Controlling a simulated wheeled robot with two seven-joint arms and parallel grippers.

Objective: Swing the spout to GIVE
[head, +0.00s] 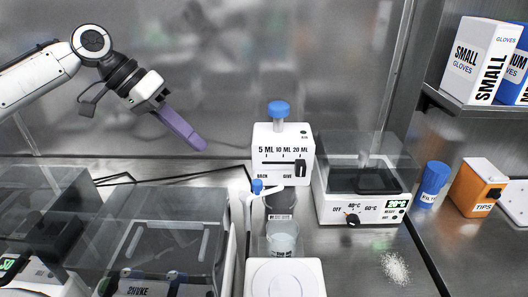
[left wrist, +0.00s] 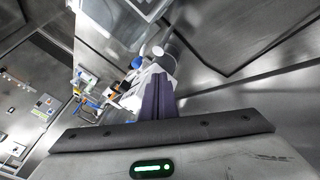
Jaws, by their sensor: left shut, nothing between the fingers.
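The white dispenser (head: 283,150) stands at the back of the bench. It has a blue knob on top, a volume slider on its front with the black handle at the 20 ML end, and small labels that seem to read BACK and GIVE below. The spout (head: 272,190) is a thin white piece with a blue cap, low in front of the dispenser. It slants to the right; I cannot tell exactly which label it points at. My left gripper (head: 203,147) is shut and empty, above and left of the dispenser, apart from it. Its purple fingers show in the left wrist view (left wrist: 158,98). My right gripper is out of view.
A glass beaker (head: 282,240) stands in front of the dispenser, behind a white plate (head: 284,280). A heated bath (head: 360,205) stands close on the right. A clear-lidded shaker (head: 165,245) is at front left. Air above the bench is free.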

